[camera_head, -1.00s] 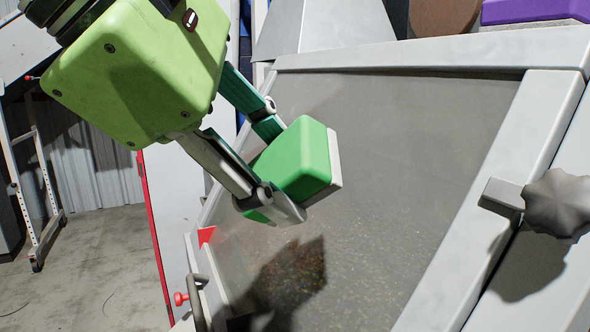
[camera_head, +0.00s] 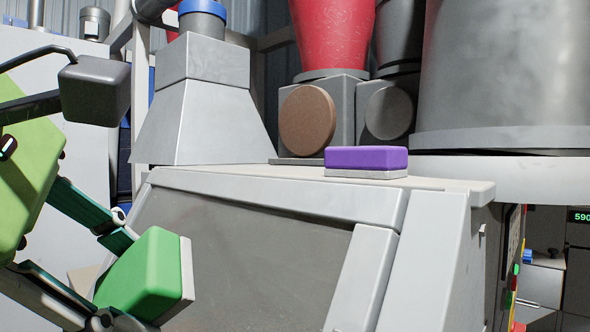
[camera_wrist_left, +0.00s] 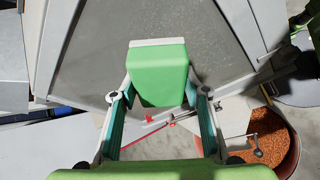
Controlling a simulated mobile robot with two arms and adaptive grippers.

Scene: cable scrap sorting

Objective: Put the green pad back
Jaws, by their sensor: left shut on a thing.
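The green pad (camera_head: 143,273) has a rounded green body and a pale layer on one face. My left gripper (camera_head: 115,275) is shut on it, at the lower left of the head view, in front of the machine's sloped grey panel (camera_head: 240,250). In the left wrist view the pad (camera_wrist_left: 160,75) sits between the two fingers of the gripper (camera_wrist_left: 158,95), with its pale layer on the far side. It is held clear of the top ledge. My right gripper is in neither view.
A purple pad (camera_head: 366,158) with a pale base lies on the machine's flat top ledge (camera_head: 290,178). Bare ledge shows to its left. Behind stand a grey hopper (camera_head: 205,110), a brown disc (camera_head: 307,121) and a large grey drum (camera_head: 500,75). A bin of orange-brown granules (camera_wrist_left: 268,140) shows in the wrist view.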

